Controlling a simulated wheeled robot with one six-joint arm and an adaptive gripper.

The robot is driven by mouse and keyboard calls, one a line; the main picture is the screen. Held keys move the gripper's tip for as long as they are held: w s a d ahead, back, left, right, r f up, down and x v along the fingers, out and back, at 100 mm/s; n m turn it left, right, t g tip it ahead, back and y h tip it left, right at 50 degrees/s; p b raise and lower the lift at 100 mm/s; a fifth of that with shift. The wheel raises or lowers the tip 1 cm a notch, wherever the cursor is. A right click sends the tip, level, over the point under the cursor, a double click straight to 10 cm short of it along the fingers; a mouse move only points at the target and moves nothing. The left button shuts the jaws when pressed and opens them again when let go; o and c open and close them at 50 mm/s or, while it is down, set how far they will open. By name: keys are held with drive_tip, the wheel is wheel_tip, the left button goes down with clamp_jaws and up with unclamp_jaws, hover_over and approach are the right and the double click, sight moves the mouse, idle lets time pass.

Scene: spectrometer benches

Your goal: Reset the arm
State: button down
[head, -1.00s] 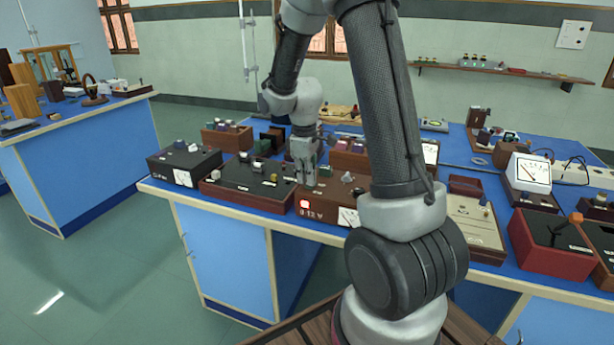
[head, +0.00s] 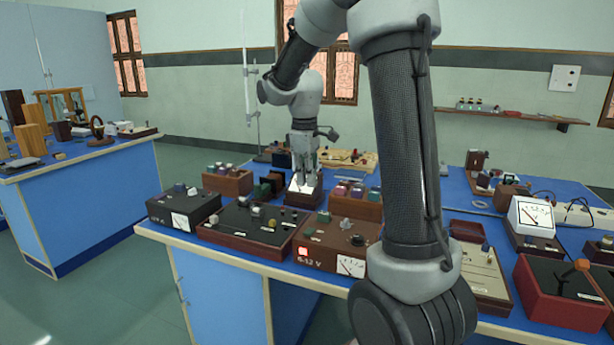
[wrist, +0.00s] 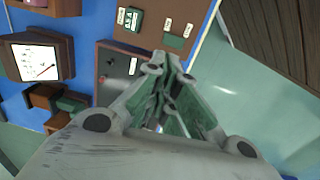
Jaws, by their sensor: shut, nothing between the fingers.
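In the head view the brown 6-12 V power box (head: 335,243) stands at the front of the bench, nearer than my gripper. My arm rises over the right middle of the head view and hides part of the bench.
A black box (head: 184,207) and a long dark panel box (head: 250,222) line the front edge. A wooden block with knobs (head: 355,207) stands right of my gripper. A red box with a lever (head: 560,293) and a white meter (head: 532,216) are at right. The space above the bench is open.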

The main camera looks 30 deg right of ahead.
drive_tip(key=shift+r, duration=0.35)
idle(0.3)
drive_tip(key=s+a+r+m+t, duration=0.2)
drive_tip(key=s+m, duration=0.1)
drive_tip(key=s, duration=0.9)
drive_tip(key=s+a+r+m+t, duration=0.1)
drive_tip(key=s+r+m, duration=0.2)
drive_tip(key=s, duration=1)
drive_tip(key=shift+s+a+r+m+t+y, duration=0.15)
drive_tip(key=shift+a+m+t+y, duration=0.2)
drive_tip(key=shift+m, duration=0.45)
